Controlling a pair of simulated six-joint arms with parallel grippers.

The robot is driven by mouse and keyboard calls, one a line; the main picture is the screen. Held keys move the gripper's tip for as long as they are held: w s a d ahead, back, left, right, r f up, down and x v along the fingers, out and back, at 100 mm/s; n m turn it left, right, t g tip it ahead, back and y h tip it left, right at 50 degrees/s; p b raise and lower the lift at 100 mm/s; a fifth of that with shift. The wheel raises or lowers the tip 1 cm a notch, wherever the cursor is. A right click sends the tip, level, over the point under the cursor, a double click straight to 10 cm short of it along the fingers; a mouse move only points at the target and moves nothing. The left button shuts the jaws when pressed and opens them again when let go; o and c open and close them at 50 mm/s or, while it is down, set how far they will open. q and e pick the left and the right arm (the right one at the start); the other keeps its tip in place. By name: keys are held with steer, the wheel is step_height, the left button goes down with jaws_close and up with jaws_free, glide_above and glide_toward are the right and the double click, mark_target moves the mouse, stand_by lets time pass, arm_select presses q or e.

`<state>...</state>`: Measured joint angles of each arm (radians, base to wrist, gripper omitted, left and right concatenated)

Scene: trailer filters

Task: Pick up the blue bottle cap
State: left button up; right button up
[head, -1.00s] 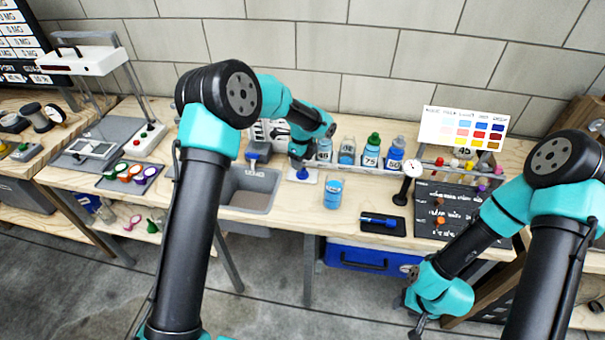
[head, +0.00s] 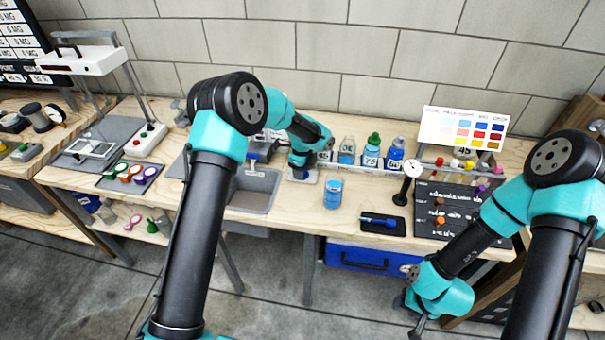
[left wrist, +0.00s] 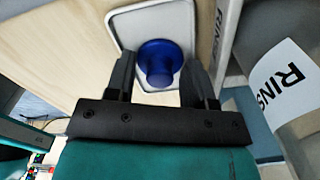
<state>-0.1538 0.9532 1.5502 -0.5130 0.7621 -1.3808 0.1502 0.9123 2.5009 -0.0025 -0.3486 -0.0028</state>
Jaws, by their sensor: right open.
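My left gripper (left wrist: 160,72) is open, with one finger on each side of the cap and thin gaps between. In the head view my left gripper (head: 300,166) is low over the tray, and the cap is mostly hidden behind it. My right gripper (head: 416,326) is open and hangs low at the right, in front of the bench and away from the cap.
A grey sink (head: 255,190) lies left of the tray. Labelled bottles (head: 371,152) stand in a row to the right. A jar of blue liquid (head: 333,195) stands front right, near a black mat (head: 381,224) with a blue pen-like item. A RINSE label (left wrist: 283,80) is close to the left gripper.

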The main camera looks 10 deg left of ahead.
arm_select(q)
jaws_close()
step_height(320, 180, up, 10)
stand_by(0.6)
stand_by(0.4)
